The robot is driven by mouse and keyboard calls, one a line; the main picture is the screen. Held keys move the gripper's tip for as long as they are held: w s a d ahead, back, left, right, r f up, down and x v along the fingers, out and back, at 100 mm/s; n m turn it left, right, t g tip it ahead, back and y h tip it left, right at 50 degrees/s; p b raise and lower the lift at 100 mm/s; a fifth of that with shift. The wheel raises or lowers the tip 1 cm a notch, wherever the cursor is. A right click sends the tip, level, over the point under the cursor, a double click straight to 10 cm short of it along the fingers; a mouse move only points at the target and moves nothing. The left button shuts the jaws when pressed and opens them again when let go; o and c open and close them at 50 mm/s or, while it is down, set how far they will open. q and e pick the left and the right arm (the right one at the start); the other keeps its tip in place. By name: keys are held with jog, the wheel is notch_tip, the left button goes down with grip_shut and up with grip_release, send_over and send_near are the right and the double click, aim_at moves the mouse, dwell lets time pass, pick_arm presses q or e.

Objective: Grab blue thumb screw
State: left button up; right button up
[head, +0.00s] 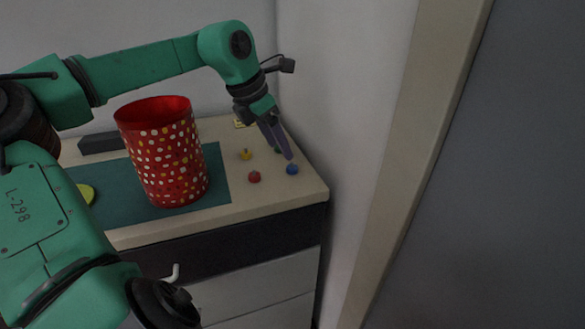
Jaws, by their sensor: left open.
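The blue thumb screw (292,169) stands on the cabinet top near its right edge. My left gripper (287,155) points down just above and behind it, with its purple-grey fingers close to the screw. The left gripper is open, and nothing shows between its fingers. I cannot tell whether a fingertip touches the screw. My right gripper is not in view.
A red thumb screw (254,177) and a yellow one (246,154) stand left of the blue one. A green one (277,150) is partly hidden behind my fingers. A tall red spotted bin (163,155) stands on a teal mat (216,184). A wall borders the right.

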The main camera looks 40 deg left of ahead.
aim_at(291, 166)
pick_arm(q)
jog(key=x, duration=0.5)
jog(key=shift+w+d+f+p, duration=0.15)
jog(key=shift+d+f+p, duration=0.1)
jog(key=shift+d+p, duration=0.05)
jog(key=shift+w+f, duration=0.15)
jog(key=shift+f, duration=0.1)
jog(key=shift+a, duration=0.1)
jog(key=shift+c, duration=0.3)
grip_shut()
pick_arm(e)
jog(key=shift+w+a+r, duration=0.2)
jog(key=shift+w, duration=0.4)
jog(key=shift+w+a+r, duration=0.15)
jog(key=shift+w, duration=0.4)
pick_arm(q)
jog(key=shift+r, duration=0.1)
